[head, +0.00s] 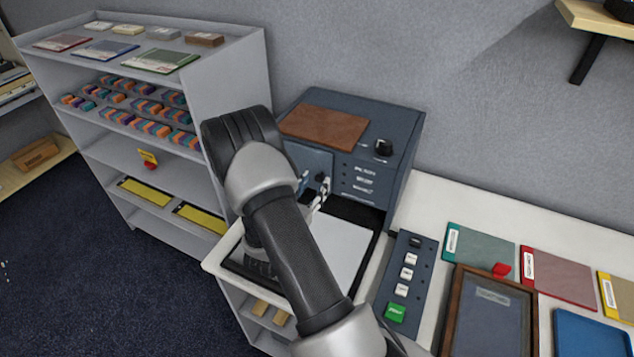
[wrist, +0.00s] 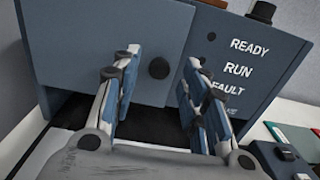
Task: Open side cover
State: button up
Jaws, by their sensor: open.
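The blue-grey machine (head: 400,150) stands at the back of the table against the wall. Its side cover (head: 309,158) is the flat panel at the left of its front; it fills the left of the wrist view (wrist: 75,50). The cover looks shut or nearly so; I cannot tell whether there is a gap. A round dark knob (wrist: 158,69) sits near the cover's right edge. My gripper (head: 314,188) is open in front of the cover. In the wrist view its fingers (wrist: 159,62) stand on both sides of the knob, with no clear contact.
READY, RUN and FAULT labels (wrist: 240,70) are right of the cover. A white sheet (head: 345,250) lies below on a dark tray. A button panel (head: 405,275), folders (head: 480,245) and a framed board (head: 490,315) are to the right. A grey shelf (head: 235,75) stands left.

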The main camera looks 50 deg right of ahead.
jog(key=shift+x, duration=1.25)
jog(key=shift+c, duration=0.4)
grip_shut()
